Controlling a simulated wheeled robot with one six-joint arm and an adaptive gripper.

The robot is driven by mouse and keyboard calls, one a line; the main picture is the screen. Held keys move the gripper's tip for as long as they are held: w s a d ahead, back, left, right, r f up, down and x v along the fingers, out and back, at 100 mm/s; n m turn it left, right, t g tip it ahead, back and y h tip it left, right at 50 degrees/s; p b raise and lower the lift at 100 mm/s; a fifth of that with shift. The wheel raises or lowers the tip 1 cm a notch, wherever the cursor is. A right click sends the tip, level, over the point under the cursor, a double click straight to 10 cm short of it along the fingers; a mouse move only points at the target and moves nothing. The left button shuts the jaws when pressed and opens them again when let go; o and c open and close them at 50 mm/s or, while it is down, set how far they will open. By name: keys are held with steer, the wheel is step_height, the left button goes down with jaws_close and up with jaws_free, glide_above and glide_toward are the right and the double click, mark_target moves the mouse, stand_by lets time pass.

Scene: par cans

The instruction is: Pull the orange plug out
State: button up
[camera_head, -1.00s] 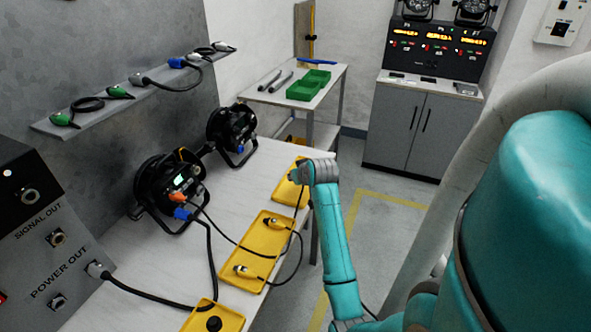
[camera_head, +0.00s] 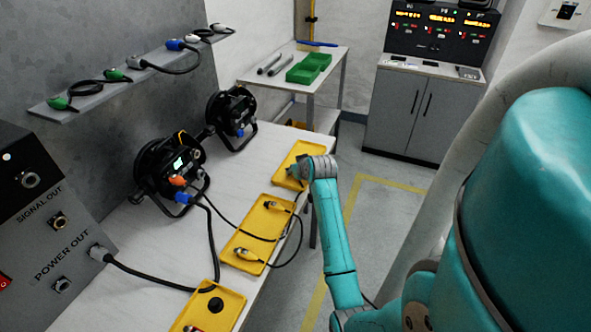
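The orange plug (camera_head: 178,181) sits at the front of the nearer black par can (camera_head: 150,168) on the white table. A blue plug (camera_head: 184,198) with a dark cable is just below it. A thin black cable runs from near the orange plug toward the middle yellow tray. My gripper (camera_head: 294,174) is at the end of my teal arm, over or beside the far yellow tray (camera_head: 303,150), well right of the orange plug and apart from it. Its fingers are small and dark here, and I cannot tell whether they are open or shut.
A second par can (camera_head: 232,108) stands behind the first. The middle yellow tray (camera_head: 257,234) holds cable ends; a near tray (camera_head: 228,308) holds a dark round part. The power box (camera_head: 50,235) is at left, a shelf with connectors (camera_head: 85,103) above. Bare table lies between.

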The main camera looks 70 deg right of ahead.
steer(key=shift+o, duration=0.4)
steer(key=v, duration=1.2)
